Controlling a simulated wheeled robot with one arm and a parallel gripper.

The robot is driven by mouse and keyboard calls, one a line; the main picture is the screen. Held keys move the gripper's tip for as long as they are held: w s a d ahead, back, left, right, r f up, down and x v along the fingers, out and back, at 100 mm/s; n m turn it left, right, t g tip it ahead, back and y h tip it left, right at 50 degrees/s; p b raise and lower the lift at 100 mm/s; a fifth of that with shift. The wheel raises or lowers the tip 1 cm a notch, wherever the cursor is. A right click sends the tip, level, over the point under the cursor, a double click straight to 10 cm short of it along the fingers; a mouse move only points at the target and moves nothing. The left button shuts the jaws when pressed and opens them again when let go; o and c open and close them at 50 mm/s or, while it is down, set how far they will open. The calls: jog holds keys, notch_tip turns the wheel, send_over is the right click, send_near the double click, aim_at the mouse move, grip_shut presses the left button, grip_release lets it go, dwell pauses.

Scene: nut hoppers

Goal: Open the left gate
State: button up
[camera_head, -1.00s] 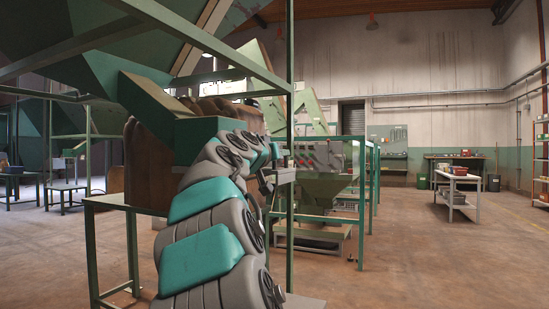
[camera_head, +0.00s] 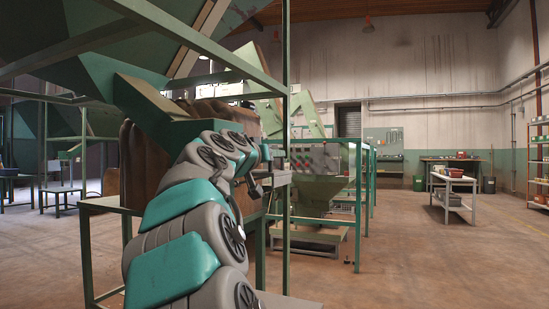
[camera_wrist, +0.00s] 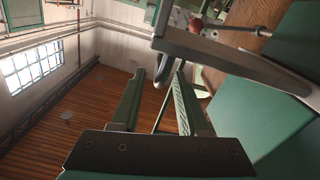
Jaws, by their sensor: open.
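A green hopper chute (camera_head: 150,95) slopes down at the left in the head view, its lower end (camera_head: 190,131) behind my arm. Which part is the left gate's handle is not clear there. In the wrist view, a flat grey metal bar (camera_wrist: 225,60) crosses the upper right, beside a green panel (camera_wrist: 285,125). My gripper (camera_wrist: 160,76) is open with nothing held. Whether it touches the hook cannot be told. In the head view, my arm largely hides the gripper.
A thin rod with a red knob (camera_wrist: 196,24) shows beyond the bar. A green upright post (camera_head: 286,110) stands close to my arm's end. A green machine frame (camera_head: 357,200) stands farther back. The floor at the right (camera_head: 430,260) is clear, with a white bench (camera_head: 453,180) beyond.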

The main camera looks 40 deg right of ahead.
jog(key=v, duration=0.4)
jog(key=shift+s+a+f, duration=0.1)
jog(key=shift+s+a, duration=0.05)
jog(key=shift+a, duration=0.2)
jog(key=shift+a, duration=0.1)
